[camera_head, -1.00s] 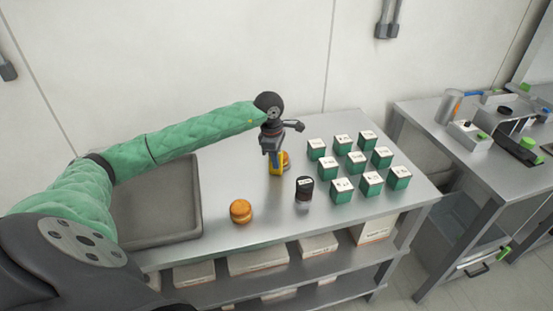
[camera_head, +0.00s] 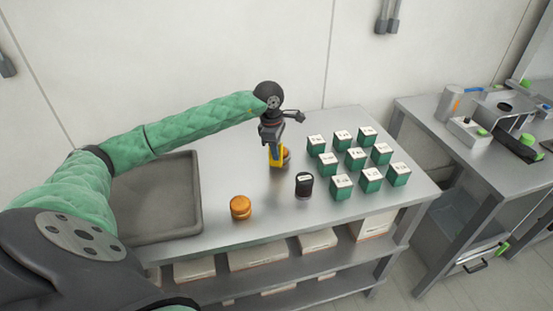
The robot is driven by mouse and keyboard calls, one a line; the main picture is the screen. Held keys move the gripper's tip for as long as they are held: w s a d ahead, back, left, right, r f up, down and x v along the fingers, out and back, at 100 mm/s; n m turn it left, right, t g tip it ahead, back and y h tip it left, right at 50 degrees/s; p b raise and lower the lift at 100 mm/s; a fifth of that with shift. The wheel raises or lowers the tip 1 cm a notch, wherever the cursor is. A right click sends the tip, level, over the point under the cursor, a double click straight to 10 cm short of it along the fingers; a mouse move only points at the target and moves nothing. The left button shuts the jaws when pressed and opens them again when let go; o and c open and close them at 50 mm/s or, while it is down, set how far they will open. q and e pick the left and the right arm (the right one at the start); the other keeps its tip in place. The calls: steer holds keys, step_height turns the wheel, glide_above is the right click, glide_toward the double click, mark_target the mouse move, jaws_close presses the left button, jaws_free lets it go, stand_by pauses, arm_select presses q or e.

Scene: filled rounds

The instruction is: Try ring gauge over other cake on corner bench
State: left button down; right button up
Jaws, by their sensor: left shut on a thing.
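My left gripper (camera_head: 274,150) is shut on a yellow piece, which looks like the ring gauge (camera_head: 277,158). It is held steeply, close above or at the bench top (camera_head: 235,170); I cannot tell if it touches. A small orange-brown thing, likely a cake (camera_head: 287,153), shows just right of the gauge and is mostly hidden by it. I cannot tell if the ring is around it. Another round orange-brown cake (camera_head: 240,207) sits in the open near the bench's front edge. My right gripper is out of view.
Several green boxes with white tops (camera_head: 357,158) stand in rows at the bench's right. A grey tray (camera_head: 198,190) lies at the left. Another bench (camera_head: 418,112) stands further right.

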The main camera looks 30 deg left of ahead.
arm_select(q)
steer(key=shift+r+p, duration=0.7)
steer(key=shift+r, duration=3.05)
